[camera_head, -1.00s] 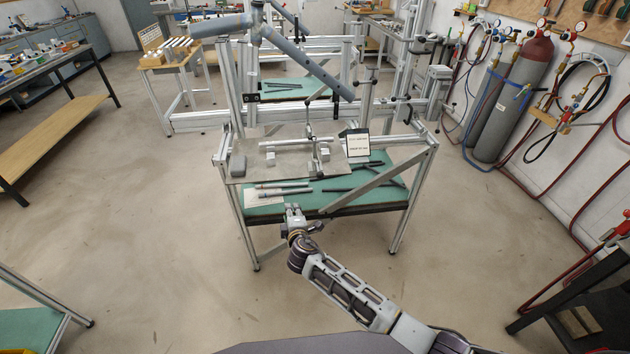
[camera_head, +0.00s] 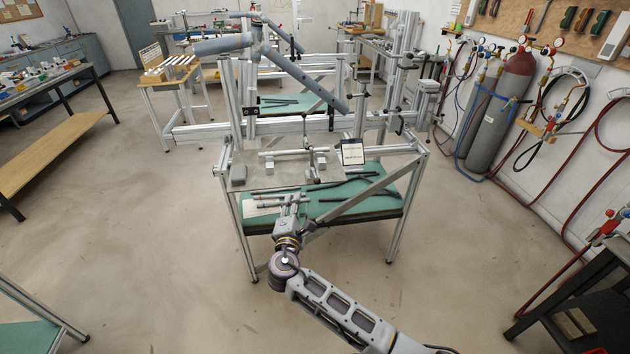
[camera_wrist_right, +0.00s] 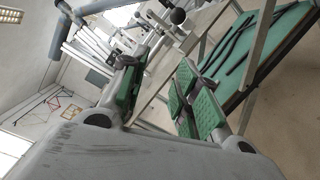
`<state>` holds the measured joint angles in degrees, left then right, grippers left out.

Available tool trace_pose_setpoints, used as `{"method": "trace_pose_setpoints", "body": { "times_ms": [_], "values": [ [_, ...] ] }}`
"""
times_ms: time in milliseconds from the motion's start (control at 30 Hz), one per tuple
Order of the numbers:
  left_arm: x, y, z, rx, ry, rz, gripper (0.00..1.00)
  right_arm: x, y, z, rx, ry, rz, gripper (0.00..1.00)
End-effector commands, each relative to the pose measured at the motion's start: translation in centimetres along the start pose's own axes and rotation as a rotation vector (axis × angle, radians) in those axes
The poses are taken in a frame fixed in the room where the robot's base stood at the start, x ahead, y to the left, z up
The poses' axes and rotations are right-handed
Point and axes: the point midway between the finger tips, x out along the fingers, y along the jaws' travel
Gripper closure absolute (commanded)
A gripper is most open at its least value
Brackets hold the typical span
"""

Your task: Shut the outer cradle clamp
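The frame jig stands ahead, with a grey-blue tube frame (camera_head: 300,75) held above its metal plate (camera_head: 255,181). On the plate are a short light bar (camera_head: 284,153) and slim upright clamp-like parts (camera_head: 306,135) with dark round knobs. Which of these is the outer cradle clamp, and whether it is open, is too small to tell. My right gripper (camera_head: 292,200) is in front of the jig, below the plate's near edge in the picture, apart from the upright parts. In the right wrist view its green-padded fingers (camera_wrist_right: 165,95) are spread and empty. My left gripper is out of view.
A small sign (camera_head: 352,152) stands at the plate's right. A green lower shelf (camera_head: 375,200) holds dark rods, with a diagonal brace crossing in front. Floor is clear on both sides; gas cylinders (camera_head: 505,100) stand right.

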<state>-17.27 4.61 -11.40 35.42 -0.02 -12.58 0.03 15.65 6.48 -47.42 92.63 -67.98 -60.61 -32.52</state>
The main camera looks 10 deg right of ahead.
Motion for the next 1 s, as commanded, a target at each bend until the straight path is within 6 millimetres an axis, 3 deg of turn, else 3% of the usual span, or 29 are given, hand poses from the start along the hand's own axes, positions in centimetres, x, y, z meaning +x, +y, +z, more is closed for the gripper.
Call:
{"method": "trace_pose_setpoints", "body": {
  "times_ms": [333, 1000],
  "values": [
    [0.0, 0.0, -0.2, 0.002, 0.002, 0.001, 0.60, -0.2, -0.8, 3.0, -0.193, -0.133, -0.046, 0.69],
    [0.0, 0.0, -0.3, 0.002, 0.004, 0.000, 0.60, -0.3, -0.8, 3.0, -0.249, -0.135, -0.054, 0.69]
  ]
}}
